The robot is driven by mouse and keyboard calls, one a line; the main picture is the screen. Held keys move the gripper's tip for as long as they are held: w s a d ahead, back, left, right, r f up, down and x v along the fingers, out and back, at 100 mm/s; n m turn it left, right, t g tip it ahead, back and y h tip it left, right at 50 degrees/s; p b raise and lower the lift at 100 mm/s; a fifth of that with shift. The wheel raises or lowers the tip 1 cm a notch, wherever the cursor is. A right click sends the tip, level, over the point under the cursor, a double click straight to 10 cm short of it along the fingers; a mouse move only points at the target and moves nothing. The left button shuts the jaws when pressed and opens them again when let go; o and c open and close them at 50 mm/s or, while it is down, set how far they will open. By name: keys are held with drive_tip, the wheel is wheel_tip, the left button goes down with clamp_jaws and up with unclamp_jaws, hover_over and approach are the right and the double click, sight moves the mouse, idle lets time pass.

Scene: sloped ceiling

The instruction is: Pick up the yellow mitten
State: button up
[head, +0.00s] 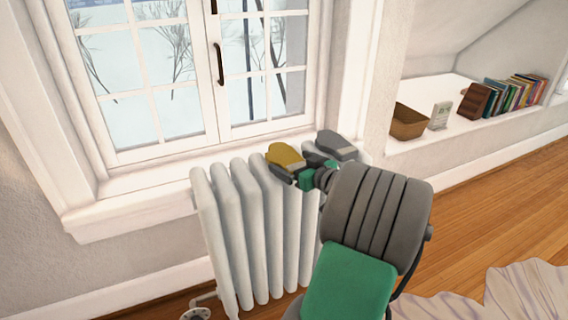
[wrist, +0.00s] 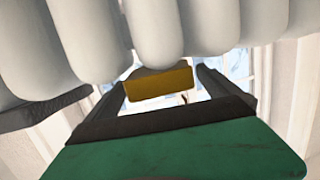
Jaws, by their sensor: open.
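The yellow mitten (head: 285,155) lies on top of the white radiator (head: 258,225) under the window. In the wrist view the yellow mitten (wrist: 160,85) shows as a mustard-coloured block ahead of the palm, between the two dark fingers. My gripper (head: 298,171) is at the radiator's top, right at the mitten's near side. It also shows in the wrist view (wrist: 162,92), open, with gaps on both sides of the mitten. My arm hides part of the radiator's right end.
A grey mitten (head: 336,145) lies on the radiator just right of the gripper. The window (head: 180,70) and its sill are close behind. A niche at right holds a basket (head: 408,122) and several books (head: 515,92). A pale cloth (head: 525,292) lies on the wooden floor.

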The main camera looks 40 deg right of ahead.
drive_tip(key=shift+x, duration=1.1)
drive_tip(key=c, duration=1.1)
drive_tip(key=shift+c, duration=0.2)
